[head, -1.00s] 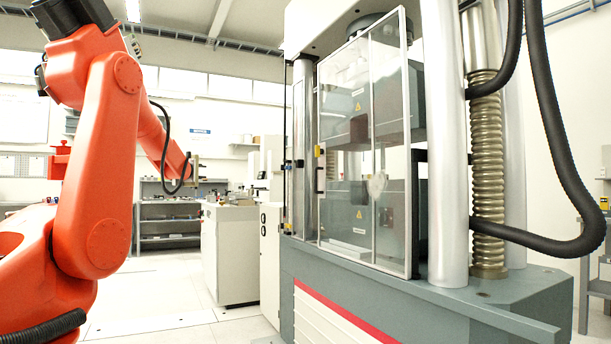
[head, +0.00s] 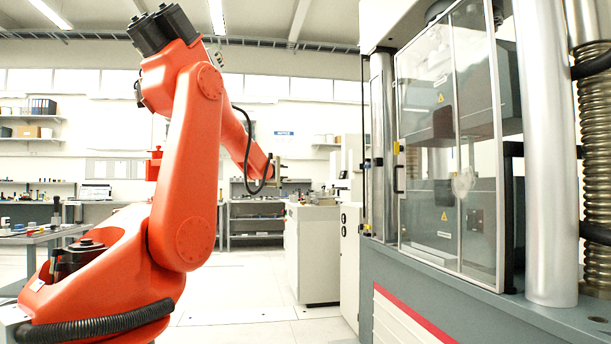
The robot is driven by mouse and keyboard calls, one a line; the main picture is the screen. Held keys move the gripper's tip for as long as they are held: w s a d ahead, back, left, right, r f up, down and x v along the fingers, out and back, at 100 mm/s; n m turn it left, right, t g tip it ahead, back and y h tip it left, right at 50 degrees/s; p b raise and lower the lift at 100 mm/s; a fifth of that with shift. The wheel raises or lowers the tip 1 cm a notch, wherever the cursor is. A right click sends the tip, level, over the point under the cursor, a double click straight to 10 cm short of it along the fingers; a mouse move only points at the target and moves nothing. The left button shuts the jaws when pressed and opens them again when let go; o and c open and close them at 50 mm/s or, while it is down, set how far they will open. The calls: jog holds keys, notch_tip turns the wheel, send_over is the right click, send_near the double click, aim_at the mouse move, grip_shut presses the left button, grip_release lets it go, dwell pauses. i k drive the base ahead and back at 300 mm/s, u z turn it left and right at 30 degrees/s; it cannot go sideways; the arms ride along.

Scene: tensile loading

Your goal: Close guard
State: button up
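The guard (head: 427,150) is a clear panel in a pale metal frame on the front of the grey testing machine (head: 440,310). A dark handle (head: 398,179) is on its left edge, beside the left column. Its panels stand in front of the machine's grips; I cannot tell whether it is fully shut or ajar. My orange arm reaches to the right, and its end with my gripper (head: 278,169) is small, left of the guard and apart from it in the picture. Its fingers are too small to read.
A white cabinet (head: 312,252) stands left of the machine, with a shelf unit (head: 256,215) behind. A workbench (head: 40,236) with small items is at the far left. A thick silver column (head: 546,150) stands right of the guard. The floor between my arm and the cabinet is clear.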

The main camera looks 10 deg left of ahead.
aim_at(402, 192)
jog(key=u, duration=0.85)
jog(key=i, duration=2.85)
jog(key=z, duration=0.7)
